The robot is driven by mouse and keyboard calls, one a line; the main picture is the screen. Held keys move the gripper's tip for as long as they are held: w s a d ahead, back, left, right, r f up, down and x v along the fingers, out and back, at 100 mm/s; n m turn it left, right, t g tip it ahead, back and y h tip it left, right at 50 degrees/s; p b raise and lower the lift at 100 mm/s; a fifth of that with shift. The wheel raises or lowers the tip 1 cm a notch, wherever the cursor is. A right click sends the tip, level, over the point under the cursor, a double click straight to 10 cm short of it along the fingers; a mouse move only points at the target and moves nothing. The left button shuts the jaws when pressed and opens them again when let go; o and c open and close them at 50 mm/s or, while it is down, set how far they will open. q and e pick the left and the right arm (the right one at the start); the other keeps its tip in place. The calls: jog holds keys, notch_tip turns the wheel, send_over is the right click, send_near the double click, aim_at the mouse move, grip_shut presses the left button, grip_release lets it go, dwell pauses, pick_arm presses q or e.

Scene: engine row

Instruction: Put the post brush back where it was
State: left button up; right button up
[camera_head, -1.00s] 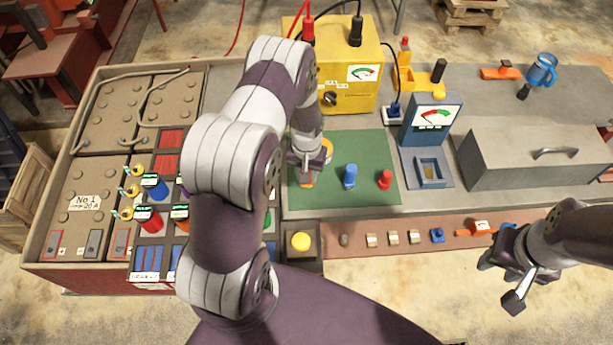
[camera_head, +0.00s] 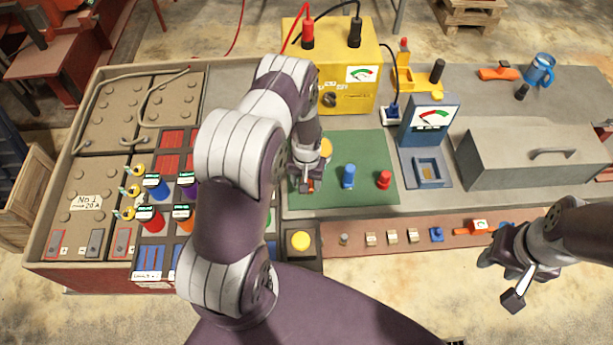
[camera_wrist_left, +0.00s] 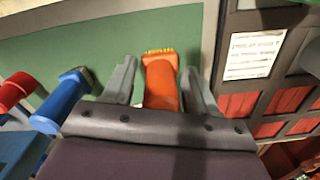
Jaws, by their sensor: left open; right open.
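An orange brush (camera_wrist_left: 161,82) with yellow bristles stands between the two fingers of my left gripper (camera_wrist_left: 157,72) in the left wrist view. The fingers are open, one on each side of it. In the head view my left gripper (camera_head: 308,178) is over the left part of the green mat (camera_head: 340,194) and mostly hides this brush. A blue brush (camera_head: 348,176) and a red one (camera_head: 384,180) stand to its right on the mat. I cannot tell which is the post brush. My right gripper (camera_head: 503,279) is open and empty, off the bench's front edge.
A yellow meter box (camera_head: 345,99) stands behind the mat. A blue-grey gauge (camera_head: 432,118) and a grey toolbox (camera_head: 530,164) are to the right. A battery tray (camera_head: 48,203) with several coloured cylinders is on the left. A brown strip (camera_head: 400,252) with small parts runs along the front.

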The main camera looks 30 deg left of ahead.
pick_arm(q)
jog(key=shift+w+r, duration=0.1)
jog(key=shift+r, duration=0.3)
notch_tip(320, 180, up, 10)
jog(key=b, duration=0.3)
jog(key=shift+r, duration=0.1)
jog(key=s+d+r+m, duration=0.1)
jog(key=s+d+r, duration=0.3)
jog(key=s+r, duration=0.3)
jog(key=s+d+r+m+t, duration=0.1)
jog(key=s+d+r, duration=0.3)
jog(key=s+r, duration=0.2)
jog(key=shift+s+r+m, duration=0.35)
jog(key=shift+s+m, duration=0.05)
jog(key=shift+s, duration=0.05)
jog(key=shift+w+d, duration=0.1)
jog(key=shift+w, duration=0.05)
